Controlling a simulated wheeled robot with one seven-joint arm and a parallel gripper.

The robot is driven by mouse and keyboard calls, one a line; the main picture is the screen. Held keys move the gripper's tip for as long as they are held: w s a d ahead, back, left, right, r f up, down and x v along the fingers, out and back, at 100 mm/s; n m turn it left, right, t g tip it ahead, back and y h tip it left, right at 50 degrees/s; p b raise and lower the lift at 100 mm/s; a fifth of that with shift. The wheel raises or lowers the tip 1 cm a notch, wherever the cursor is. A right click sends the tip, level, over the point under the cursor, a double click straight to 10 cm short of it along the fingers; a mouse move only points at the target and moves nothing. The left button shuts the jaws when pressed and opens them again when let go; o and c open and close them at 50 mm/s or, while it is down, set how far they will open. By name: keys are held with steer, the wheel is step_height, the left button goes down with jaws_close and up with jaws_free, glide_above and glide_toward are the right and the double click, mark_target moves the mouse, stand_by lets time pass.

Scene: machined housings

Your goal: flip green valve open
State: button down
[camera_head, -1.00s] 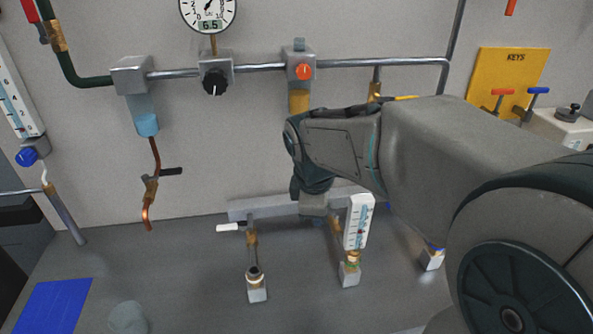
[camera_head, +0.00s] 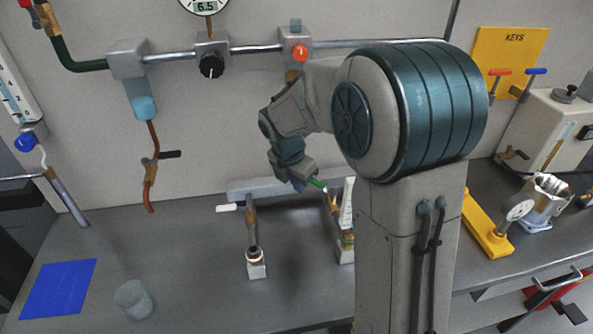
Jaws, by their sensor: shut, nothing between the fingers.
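The green valve handle (camera_head: 317,184) shows as a short green lever on a brass valve body (camera_head: 333,202), on a pipe below the grey manifold bar. The lever slants from upper left to lower right. My gripper (camera_head: 304,184) is at the lever's left end, very close to it. I cannot tell whether it touches. The fingers are small in view and look shut with nothing held. My arm hides part of the manifold and the pipes to the right.
A white-handled valve (camera_head: 227,208) sits to the left on the same manifold (camera_head: 262,186). A white flow gauge (camera_head: 347,205) stands just right of the green valve. A glass beaker (camera_head: 134,299) and a blue mat (camera_head: 58,288) lie on the left of the bench.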

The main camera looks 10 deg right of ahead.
mark_target(322, 188)
steer(key=shift+w+d+f+p, duration=0.3)
steer(key=shift+w+d+f, duration=0.4)
steer(key=shift+d, duration=0.25)
steer(key=shift+w+d+f+p, duration=0.3)
steer(key=shift+w+d+f, duration=0.4)
steer(key=shift+d, duration=0.25)
steer(key=shift+d, duration=0.1)
steer(key=shift+w+m, duration=0.1)
steer(key=shift+m, duration=0.2)
